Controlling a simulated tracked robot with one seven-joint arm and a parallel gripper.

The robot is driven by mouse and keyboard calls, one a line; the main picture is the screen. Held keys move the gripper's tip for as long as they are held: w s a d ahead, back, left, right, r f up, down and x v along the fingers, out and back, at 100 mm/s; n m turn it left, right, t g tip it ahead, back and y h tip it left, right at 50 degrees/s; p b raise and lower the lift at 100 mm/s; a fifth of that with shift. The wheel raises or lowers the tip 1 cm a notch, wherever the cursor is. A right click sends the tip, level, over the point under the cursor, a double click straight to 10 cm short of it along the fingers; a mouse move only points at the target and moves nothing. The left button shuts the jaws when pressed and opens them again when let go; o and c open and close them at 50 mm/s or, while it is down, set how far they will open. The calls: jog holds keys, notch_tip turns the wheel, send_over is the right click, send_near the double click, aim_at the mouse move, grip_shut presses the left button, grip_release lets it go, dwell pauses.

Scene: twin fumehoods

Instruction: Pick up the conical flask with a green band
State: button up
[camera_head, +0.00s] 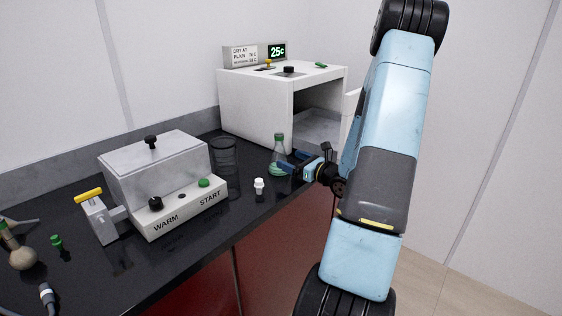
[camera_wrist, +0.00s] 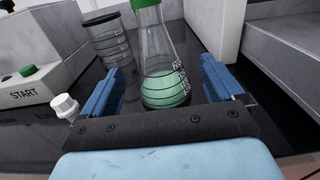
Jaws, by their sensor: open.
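The conical flask (camera_head: 279,157) stands upright on the black bench, left of the white oven's opening in the head view. It is clear glass with a green top and green at its base. In the wrist view the flask (camera_wrist: 160,70) is close ahead, with green contents and white marks on its side. My gripper (camera_head: 291,163) is open, its blue fingers level with the lower flask. In the wrist view the fingers (camera_wrist: 160,85) are spread to the left and right of the flask.
A dark-rimmed glass beaker (camera_head: 224,157) stands left of the flask. A small white-capped item (camera_head: 259,186) is near the bench's front edge. The WARM/START unit (camera_head: 165,185) is further left. The white oven (camera_head: 250,108) stands behind, with a 25c display on top.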

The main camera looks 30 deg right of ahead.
aim_at(284, 156)
jog(key=shift+x, duration=3.3)
jog(key=shift+s+f, duration=0.1)
jog(key=c, duration=1.2)
